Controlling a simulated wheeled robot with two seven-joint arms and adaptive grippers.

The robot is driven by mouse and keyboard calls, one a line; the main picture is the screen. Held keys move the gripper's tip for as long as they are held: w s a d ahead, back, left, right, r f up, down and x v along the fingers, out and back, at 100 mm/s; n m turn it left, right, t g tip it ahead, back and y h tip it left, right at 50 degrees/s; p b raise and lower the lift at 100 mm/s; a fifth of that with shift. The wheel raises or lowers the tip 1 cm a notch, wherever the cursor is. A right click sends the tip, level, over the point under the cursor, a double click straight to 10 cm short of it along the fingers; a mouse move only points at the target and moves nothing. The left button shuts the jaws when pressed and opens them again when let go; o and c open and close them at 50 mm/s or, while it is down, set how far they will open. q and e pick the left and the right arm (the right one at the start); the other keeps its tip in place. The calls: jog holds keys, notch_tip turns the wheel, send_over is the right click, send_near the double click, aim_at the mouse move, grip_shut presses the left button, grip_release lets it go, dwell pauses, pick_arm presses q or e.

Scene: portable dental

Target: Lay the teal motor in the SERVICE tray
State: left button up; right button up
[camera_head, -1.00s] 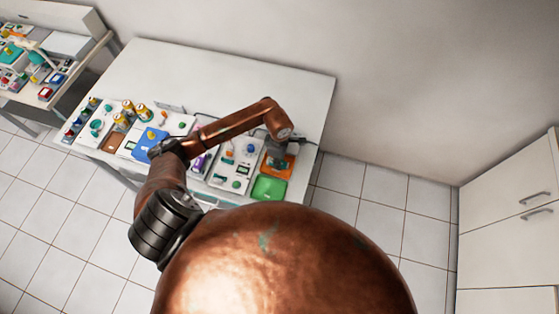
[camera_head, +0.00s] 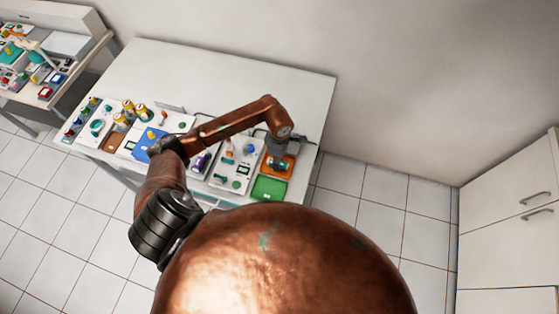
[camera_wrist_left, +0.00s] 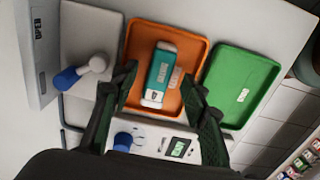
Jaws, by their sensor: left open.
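The teal motor (camera_wrist_left: 161,75), a teal block with white ends, shows in the left wrist view. It appears to lie in the orange tray (camera_wrist_left: 146,31), roughly along its length; its contact with the tray floor cannot be seen clearly. A pale label beside it is too small to read. My left gripper (camera_wrist_left: 162,78) is open, one finger on each side of the motor with gaps between. In the head view the left gripper (camera_head: 278,158) is over the orange tray (camera_head: 289,170). My right gripper is in neither view.
A green tray (camera_wrist_left: 243,77) sits right of the orange one; it also shows in the head view (camera_head: 269,188).

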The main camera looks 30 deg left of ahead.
pick_arm(q)
notch_tip(320, 180, up, 11)
dwell(0.3)
jog(key=shift+f, duration=0.1)
